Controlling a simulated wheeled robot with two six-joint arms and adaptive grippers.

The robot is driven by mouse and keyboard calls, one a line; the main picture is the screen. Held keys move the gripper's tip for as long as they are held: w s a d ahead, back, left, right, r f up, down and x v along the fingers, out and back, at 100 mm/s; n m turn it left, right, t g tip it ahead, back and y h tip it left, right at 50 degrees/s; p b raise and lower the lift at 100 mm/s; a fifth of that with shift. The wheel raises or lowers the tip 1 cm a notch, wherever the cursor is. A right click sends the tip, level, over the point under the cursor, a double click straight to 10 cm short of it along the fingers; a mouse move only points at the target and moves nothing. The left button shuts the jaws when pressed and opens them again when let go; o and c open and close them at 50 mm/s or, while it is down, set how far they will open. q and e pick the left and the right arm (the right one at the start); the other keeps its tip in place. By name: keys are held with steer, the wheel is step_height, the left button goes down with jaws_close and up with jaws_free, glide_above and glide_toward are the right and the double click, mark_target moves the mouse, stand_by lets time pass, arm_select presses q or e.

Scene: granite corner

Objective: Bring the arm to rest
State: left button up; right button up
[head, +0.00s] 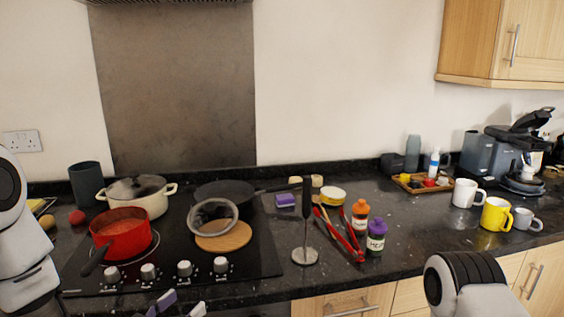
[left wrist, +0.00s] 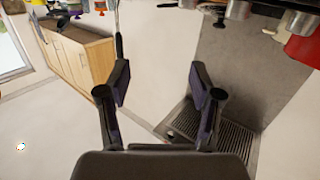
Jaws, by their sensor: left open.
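My left gripper (head: 179,306) shows at the bottom edge of the head view, in front of the cooktop's front edge, with only its purple-padded fingertips in the picture. In the left wrist view the left gripper (left wrist: 160,84) is open, with both fingers wide apart and nothing between them. My left arm's white links (head: 22,245) come in at the left edge. A white and black link of my right arm (head: 470,285) shows at the bottom right; the right gripper is out of the picture.
The black cooktop (head: 185,250) holds a red saucepan (head: 122,238), a lidded cream pot (head: 150,205) and a dark frying pan (head: 228,190). A stick blender (head: 306,225), red tongs (head: 340,240) and spice bottles (head: 376,238) stand or lie to the right. Mugs (head: 495,214) are further right.

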arm_select(q)
steer(key=s+a+f+n+g+y, duration=0.15)
steer(key=s+f+g, duration=0.35)
steer(key=f, duration=0.8)
steer(key=s+f+n+g+y, duration=0.1)
steer(key=s+f+g+y, duration=0.15)
steer(key=s+f, duration=0.75)
steer(key=s+a+f+n+g+y, duration=0.2)
steer(key=s+a+f+g, duration=0.3)
steer(key=s+f+g, duration=0.3)
steer(key=s+f+y, duration=0.1)
steer(key=s+f, duration=0.1)
steer(key=s, duration=0.1)
steer(key=shift+f, duration=0.15)
steer(key=shift+d+n, duration=0.1)
steer(key=shift+n, duration=0.15)
